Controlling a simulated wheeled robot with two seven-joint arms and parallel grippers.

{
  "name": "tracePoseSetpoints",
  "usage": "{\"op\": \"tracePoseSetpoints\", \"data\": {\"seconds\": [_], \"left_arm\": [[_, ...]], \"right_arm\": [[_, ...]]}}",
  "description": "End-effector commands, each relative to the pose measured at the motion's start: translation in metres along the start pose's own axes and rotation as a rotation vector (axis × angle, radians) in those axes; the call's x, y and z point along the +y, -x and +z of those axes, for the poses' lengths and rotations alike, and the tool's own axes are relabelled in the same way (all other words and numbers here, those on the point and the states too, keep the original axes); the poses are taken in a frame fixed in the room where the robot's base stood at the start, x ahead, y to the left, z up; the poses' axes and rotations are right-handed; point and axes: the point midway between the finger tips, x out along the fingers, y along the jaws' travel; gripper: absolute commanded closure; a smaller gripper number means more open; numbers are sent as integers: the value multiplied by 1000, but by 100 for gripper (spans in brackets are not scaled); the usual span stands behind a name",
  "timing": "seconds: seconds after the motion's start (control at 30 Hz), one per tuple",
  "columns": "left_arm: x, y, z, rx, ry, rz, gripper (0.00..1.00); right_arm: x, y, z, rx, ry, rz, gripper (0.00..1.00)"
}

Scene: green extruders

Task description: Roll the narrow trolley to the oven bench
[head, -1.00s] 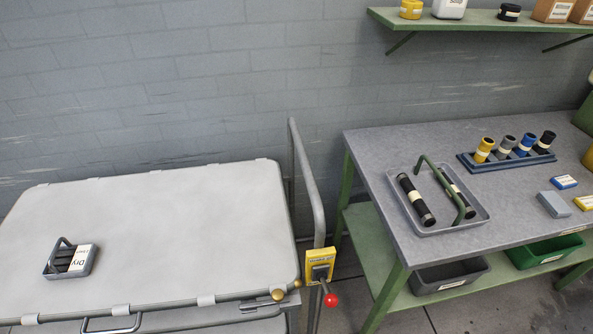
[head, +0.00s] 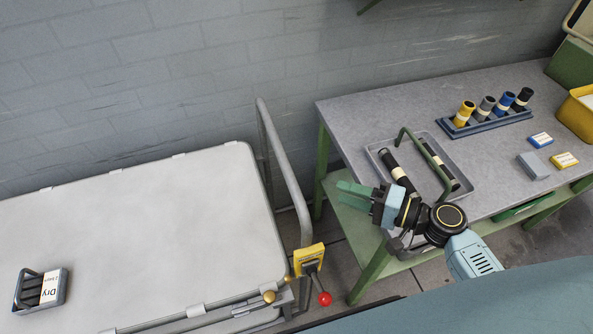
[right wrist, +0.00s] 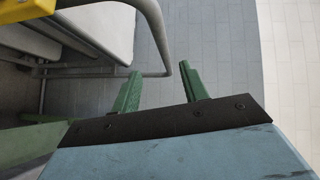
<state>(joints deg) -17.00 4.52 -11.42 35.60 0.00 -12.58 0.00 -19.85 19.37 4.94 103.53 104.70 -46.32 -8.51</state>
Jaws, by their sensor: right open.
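The narrow trolley (head: 170,225) with a pale flat top stands at the left in the head view, beside the wall. Its grey tube push handle (head: 285,170) rises at its right end. A yellow box with a red-knobbed lever (head: 308,260) sits on the handle's near post. My right gripper (head: 355,193) is open and empty, to the right of the handle and apart from it. In the right wrist view its green fingers (right wrist: 160,88) stand apart, with the handle tube (right wrist: 158,35) beyond them. My left gripper is not in view.
A grey-topped bench with green legs (head: 340,115) stands right of the trolley, with a narrow floor gap between. It holds a tray with black rollers (head: 377,150), a rack of coloured cylinders (head: 485,122) and small boxes. A small caddy (head: 62,285) lies on the trolley.

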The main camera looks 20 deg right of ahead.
Motion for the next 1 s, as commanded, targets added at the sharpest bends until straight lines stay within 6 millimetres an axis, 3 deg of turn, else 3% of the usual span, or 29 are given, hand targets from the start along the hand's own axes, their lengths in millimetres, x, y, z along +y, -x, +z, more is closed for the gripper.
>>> {"op": "tracePoseSetpoints", "data": {"seconds": [0.4,0.6,1.0], "left_arm": [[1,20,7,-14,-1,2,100],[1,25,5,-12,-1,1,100],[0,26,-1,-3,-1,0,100]], "right_arm": [[-2,-82,-1,1,-2,0,56],[0,-114,0,2,-2,2,56],[2,-128,0,1,0,4,56]]}}
